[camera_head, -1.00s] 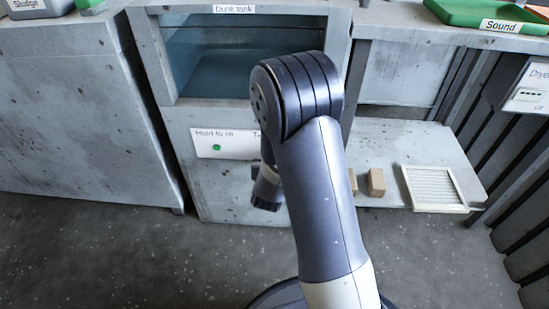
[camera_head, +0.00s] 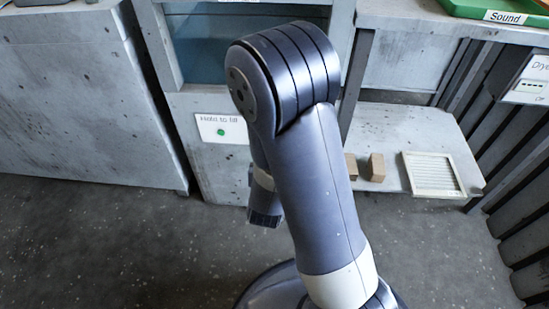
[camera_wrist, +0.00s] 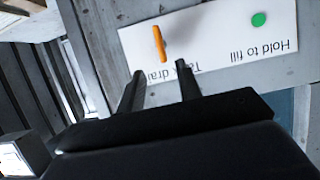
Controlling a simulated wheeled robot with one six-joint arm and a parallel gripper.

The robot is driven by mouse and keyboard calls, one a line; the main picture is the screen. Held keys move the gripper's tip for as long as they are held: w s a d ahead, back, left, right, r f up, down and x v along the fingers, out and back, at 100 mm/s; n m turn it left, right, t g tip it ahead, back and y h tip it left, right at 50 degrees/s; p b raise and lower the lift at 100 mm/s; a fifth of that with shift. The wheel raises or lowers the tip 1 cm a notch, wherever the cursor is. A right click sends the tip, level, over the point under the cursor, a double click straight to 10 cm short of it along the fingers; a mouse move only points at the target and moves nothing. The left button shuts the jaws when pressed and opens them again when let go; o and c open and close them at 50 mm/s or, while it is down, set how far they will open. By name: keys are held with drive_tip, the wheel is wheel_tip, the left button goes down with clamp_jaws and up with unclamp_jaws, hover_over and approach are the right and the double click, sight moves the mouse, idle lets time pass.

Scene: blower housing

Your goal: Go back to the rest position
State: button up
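My gripper (camera_wrist: 160,77) shows in the wrist view with its two dark fingers apart and nothing visible between them. A white panel (camera_wrist: 215,45) lies beyond the fingertips, upside down in this view. It carries an orange lever (camera_wrist: 159,44) and a green button (camera_wrist: 259,19). The lever is just past the fingertips; I see no grip on it. In the head view my arm is bent, and the panel (camera_head: 208,128) is partly behind it. The fingers are not distinguishable there.
The tank (camera_head: 195,50) is behind my arm. A grey cabinet (camera_head: 85,110) stands left. On the low shelf at right are small brown blocks (camera_head: 376,168) and a white framed filter (camera_head: 433,174). A green tray (camera_head: 500,8) is top right. Floor is clear at front left.

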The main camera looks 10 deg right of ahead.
drive_tip(key=b+x, duration=0.3)
drive_tip(key=x, duration=0.7)
drive_tip(key=shift+w, duration=0.35)
drive_tip(key=shift+d+f, duration=0.1)
